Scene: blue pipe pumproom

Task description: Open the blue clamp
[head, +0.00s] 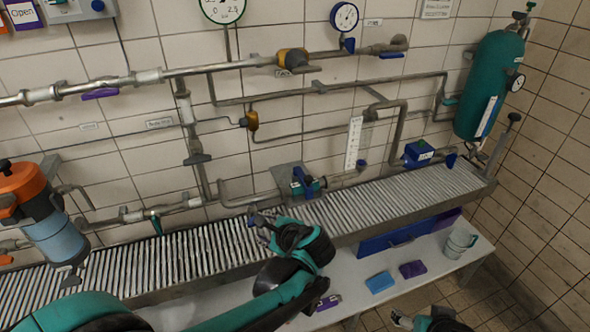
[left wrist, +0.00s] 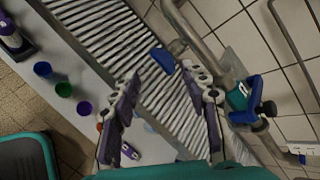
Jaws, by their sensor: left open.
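A blue handle-like part on a teal valve body (head: 306,184) sits on the pipe fitting in the middle of the head view. It also shows in the left wrist view (left wrist: 246,94), right of my fingers. Another blue part (left wrist: 163,60) stands just beyond my fingertips in the left wrist view, over the grating edge by the pipe. I cannot tell which of these is the clamp. My left gripper (head: 263,222) is open and empty, over the grating just left of the valve; its two fingers also show in the left wrist view (left wrist: 160,77). My right gripper (head: 400,320) is at the bottom edge, partly cut off.
A ribbed grating shelf (head: 400,190) runs along the tiled wall under several pipes and gauges. A blue box (head: 418,153) and a green cylinder (head: 490,85) stand at the right.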

